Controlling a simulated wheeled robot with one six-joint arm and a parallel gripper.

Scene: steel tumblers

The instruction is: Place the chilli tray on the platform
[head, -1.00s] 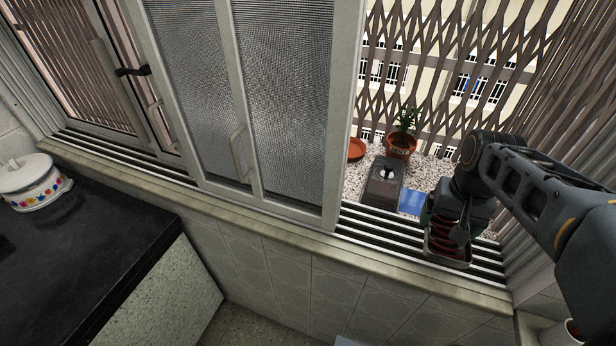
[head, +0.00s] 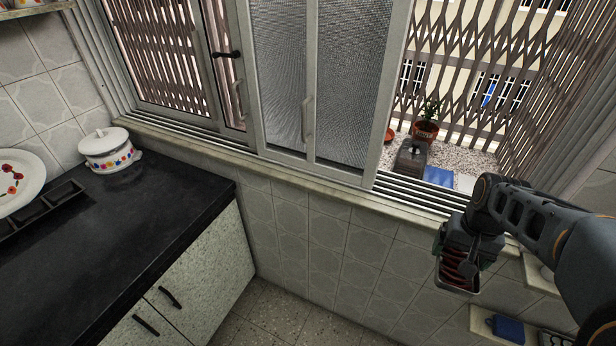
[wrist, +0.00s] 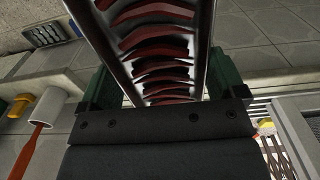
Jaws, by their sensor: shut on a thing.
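The chilli tray (head: 458,270) is a small metal tray with red chillies, at the right in the head view. My gripper (head: 462,258) is shut on it and holds it in the air in front of the tiled wall, below the window ledge. In the wrist view the tray (wrist: 160,48) with its rows of red chillies sits between the green-edged fingers of my gripper (wrist: 165,88). I cannot tell which surface is the platform. A flat blue plate (head: 438,176) lies on the gravel ledge outside the open window.
A dark box (head: 411,156) and a potted plant (head: 425,131) stand on the gravel ledge. A black counter (head: 130,225) at the left carries a flowered white pot (head: 108,152). A low shelf at lower right holds a blue object (head: 508,328). The floor (head: 285,305) is clear.

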